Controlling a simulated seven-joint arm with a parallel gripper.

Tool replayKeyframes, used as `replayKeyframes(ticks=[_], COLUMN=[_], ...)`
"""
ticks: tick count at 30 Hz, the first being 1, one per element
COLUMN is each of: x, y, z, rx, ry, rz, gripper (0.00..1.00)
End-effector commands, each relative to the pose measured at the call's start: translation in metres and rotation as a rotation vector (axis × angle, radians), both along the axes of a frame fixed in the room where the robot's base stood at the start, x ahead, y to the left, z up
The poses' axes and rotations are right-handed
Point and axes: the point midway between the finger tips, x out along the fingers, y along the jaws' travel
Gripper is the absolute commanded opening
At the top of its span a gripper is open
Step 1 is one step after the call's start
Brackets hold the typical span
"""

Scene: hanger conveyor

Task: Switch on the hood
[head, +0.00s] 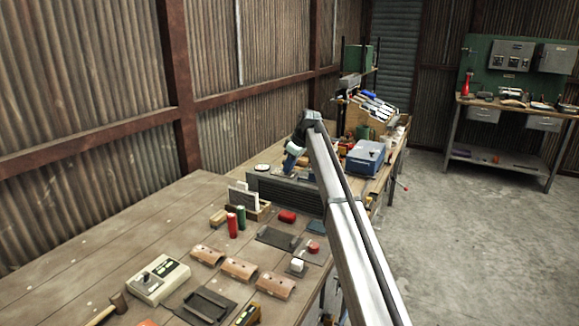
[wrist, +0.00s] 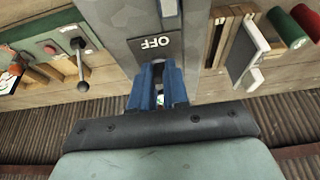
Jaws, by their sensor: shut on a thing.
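A grey switch panel (wrist: 190,72) with an upside-down OFF label (wrist: 149,42) fills the middle of the wrist view. A pale grey upright piece (wrist: 169,12) shows above the label. My gripper (wrist: 158,68) has its blue fingers close together just below the label, shut on what seems to be the hood's switch. The gripped part is mostly hidden between the fingers. In the head view my gripper (head: 291,160) is at the far part of the bench, behind a dark ribbed grey unit (head: 284,192). I cannot tell whether that unit is the hood.
A panel with a black-knobbed lever (wrist: 80,62) is left in the wrist view; a wooden rack (wrist: 228,40) and green cylinder (wrist: 285,27) are right. In the head view, a blue box (head: 365,158) stands right of my gripper. Several small parts cover the near bench.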

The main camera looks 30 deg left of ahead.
Motion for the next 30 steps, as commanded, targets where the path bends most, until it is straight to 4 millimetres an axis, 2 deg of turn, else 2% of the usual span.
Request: replayKeyframes(ticks=[14, 30], x=[0.001, 0.002], y=[0.004, 0.02], z=[0.002, 0.003], rx=[-0.067, -0.451], ry=[0.001, 0.0], rz=[0.0, 0.0], gripper=[0.0, 0.0])
